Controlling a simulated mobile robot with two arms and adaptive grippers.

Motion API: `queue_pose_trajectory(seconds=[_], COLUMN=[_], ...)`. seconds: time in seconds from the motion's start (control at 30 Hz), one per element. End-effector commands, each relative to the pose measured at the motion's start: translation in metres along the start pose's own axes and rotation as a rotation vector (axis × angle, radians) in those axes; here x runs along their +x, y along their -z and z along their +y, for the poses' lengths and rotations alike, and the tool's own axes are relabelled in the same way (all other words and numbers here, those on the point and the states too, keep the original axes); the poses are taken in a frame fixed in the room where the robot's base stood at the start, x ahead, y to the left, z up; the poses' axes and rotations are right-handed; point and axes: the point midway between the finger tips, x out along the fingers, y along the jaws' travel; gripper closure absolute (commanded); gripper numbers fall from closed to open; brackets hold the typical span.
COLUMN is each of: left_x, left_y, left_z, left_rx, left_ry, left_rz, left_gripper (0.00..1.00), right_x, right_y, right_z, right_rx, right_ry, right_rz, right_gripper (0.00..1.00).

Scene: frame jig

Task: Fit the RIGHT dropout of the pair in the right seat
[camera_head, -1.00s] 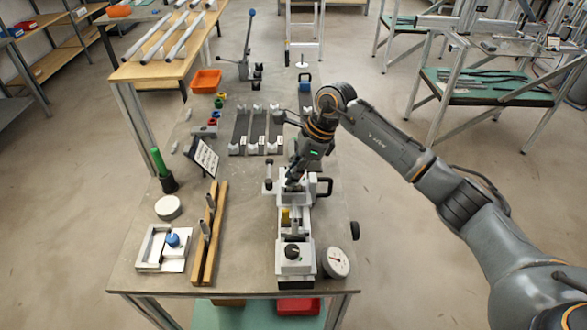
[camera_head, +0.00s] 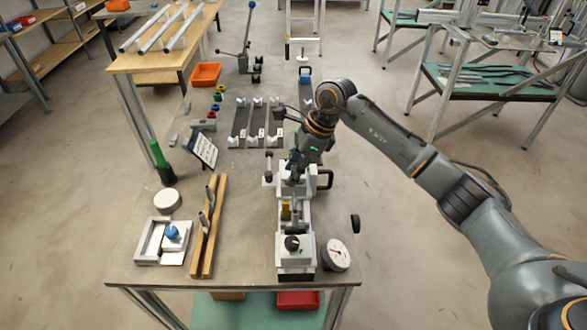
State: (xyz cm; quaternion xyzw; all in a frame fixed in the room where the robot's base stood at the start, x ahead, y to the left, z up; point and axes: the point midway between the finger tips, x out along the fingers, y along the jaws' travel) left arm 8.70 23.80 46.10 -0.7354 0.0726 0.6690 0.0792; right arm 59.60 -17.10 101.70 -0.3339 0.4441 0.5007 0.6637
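A pale grey frame jig (camera_head: 295,250) stands lengthwise near the right side of the table. My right gripper (camera_head: 294,174) points down at the far part of the jig, among its blocks and clamps. Its fingers are small and dark there, so I cannot tell whether they are open or shut, or whether they hold a dropout. The right seat is not clearly visible behind the gripper. My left gripper is not in view.
A round dial gauge (camera_head: 336,255) stands right of the jig. Dark racks (camera_head: 241,125) are behind. Bare table lies between wooden rack and jig.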

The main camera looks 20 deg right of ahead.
Motion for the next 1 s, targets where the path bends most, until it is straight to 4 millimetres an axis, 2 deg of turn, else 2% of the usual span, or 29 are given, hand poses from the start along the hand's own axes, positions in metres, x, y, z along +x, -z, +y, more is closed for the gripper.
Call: queue_pose_trajectory(seconds=[0.17, 0.4, 0.6, 0.8, 1.0], left_x=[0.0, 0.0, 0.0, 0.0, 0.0], left_y=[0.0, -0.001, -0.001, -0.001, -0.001], left_z=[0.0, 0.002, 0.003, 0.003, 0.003], left_rx=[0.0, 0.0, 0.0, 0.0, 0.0], left_ry=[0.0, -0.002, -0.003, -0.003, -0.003], left_rz=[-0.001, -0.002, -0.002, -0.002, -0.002], left_gripper=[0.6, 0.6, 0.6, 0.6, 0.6], right_x=[-0.017, -0.068, -0.103, -0.119, -0.12], right_y=[0.001, 0.0, 0.0, 0.0, 0.0], right_z=[-0.002, -0.001, -0.001, 0.0, 0.0], right_rx=[0.001, 0.0, 0.0, 0.0, 0.0], right_ry=[0.006, 0.006, 0.004, 0.001, 0.0], right_rz=[0.001, 0.0, 0.0, 0.001, 0.001], right_gripper=[0.59, 0.59, 0.59, 0.59, 0.59])
